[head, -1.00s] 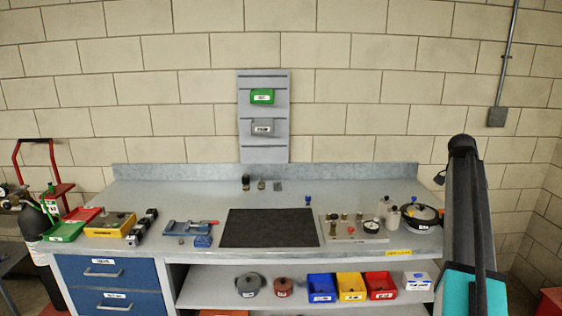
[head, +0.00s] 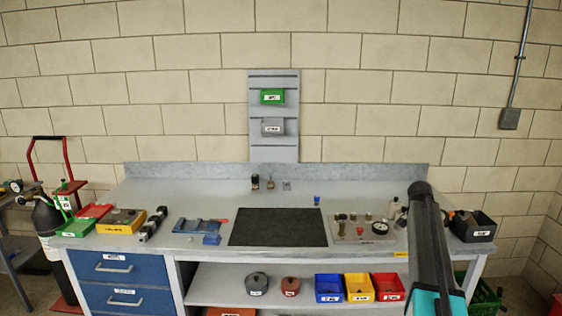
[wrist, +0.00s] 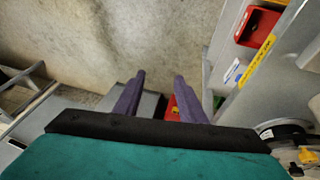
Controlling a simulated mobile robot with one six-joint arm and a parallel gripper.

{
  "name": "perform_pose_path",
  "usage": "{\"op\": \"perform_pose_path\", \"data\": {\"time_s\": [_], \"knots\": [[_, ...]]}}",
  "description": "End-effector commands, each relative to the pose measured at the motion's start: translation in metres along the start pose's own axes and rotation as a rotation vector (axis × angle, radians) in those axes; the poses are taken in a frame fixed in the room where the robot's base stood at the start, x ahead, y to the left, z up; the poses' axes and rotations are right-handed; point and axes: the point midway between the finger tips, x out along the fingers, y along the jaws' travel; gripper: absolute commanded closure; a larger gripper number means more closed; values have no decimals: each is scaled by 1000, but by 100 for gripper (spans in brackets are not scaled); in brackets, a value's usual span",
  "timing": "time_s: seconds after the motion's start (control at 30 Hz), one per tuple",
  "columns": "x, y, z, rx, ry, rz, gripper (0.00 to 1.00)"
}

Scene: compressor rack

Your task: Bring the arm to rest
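My arm (head: 437,255) rises at the right of the head view, dark grey with a teal part low down, in front of the right end of the workbench. My gripper's fingers cannot be made out in the head view. In the wrist view my gripper (wrist: 158,76) shows two purple fingers standing apart with nothing between them. They hang over concrete floor (wrist: 110,40), beside the bench.
The workbench (head: 200,195) carries a black mat (head: 278,227), a blue vise (head: 200,226) and a dark bin (head: 473,226). Blue, yellow and red bins (head: 389,287) sit on the lower shelf. A gas cylinder (head: 48,218) stands at left.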

Motion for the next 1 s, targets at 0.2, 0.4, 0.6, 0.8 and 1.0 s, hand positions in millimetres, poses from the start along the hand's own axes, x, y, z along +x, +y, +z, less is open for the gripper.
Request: {"op": "perform_pose_path", "data": {"time_s": [0.2,0.4,0.6,0.8,1.0], "knots": [[58,0,70,-86,-25,59,63],[108,9,130,-170,-46,105,63],[156,25,187,-268,-70,145,63],[203,50,241,-376,-96,183,63],[247,82,290,-493,-125,216,63]]}}
